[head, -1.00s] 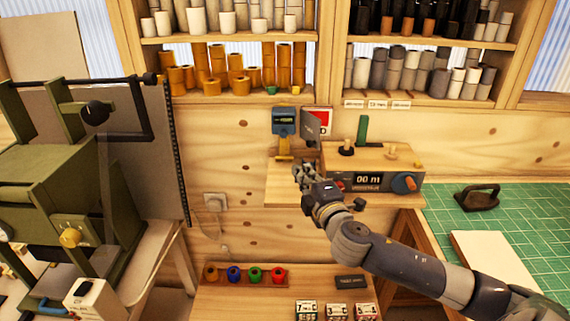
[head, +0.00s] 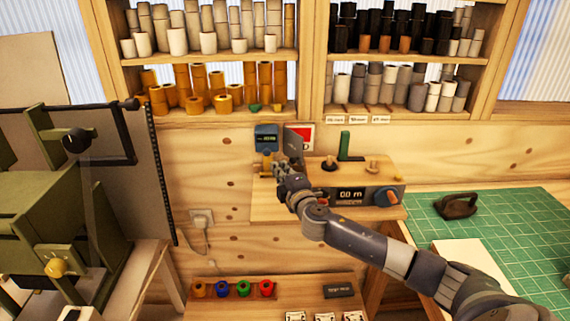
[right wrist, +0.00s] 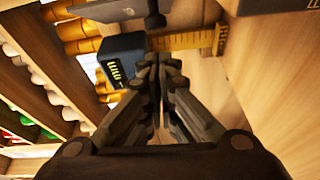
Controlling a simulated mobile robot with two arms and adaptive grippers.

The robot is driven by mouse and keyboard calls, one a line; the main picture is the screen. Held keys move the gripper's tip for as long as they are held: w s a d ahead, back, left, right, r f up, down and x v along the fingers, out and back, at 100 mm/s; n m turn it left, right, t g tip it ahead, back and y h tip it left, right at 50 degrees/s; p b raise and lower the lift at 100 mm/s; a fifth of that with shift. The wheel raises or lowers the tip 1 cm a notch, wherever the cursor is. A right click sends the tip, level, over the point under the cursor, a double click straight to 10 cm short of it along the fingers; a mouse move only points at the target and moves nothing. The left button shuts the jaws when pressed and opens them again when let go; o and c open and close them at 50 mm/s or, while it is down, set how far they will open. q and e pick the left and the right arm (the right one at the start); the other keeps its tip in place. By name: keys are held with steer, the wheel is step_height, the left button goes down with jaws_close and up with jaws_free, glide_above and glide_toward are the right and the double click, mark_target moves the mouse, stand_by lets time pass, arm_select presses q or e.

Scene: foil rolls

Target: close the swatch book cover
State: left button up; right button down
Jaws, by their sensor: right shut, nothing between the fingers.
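A thin dark grey panel (head: 293,139), which looks like the raised swatch book cover, stands tilted at the back of the wooden ledge (head: 262,210). A red and white card shows behind its right edge; I cannot tell whether it belongs to the book. My right gripper (head: 277,168) is shut and empty, just in front of and below the panel, and hides the panel's lower part. In the right wrist view its fingertips (right wrist: 158,66) are together, and a grey flat piece at the top edge may be the cover. My left gripper is not in view.
A blue display device (head: 265,137) on a yellow stand (right wrist: 196,41) is close left of the gripper. A meter box (head: 350,195) with knobs is close right. Shelves of rolls are above. A green press machine (head: 60,190) stands left; a green mat (head: 480,228) lies right.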

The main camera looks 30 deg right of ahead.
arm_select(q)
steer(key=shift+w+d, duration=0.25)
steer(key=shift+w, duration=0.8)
arm_select(e)
steer(key=d, duration=0.1)
steer(key=s+d, duration=0.1)
steer(key=d, duration=0.1)
steer(key=shift+d, duration=0.1)
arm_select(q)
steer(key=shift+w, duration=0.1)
arm_select(e)
steer(key=shift+w, duration=0.1)
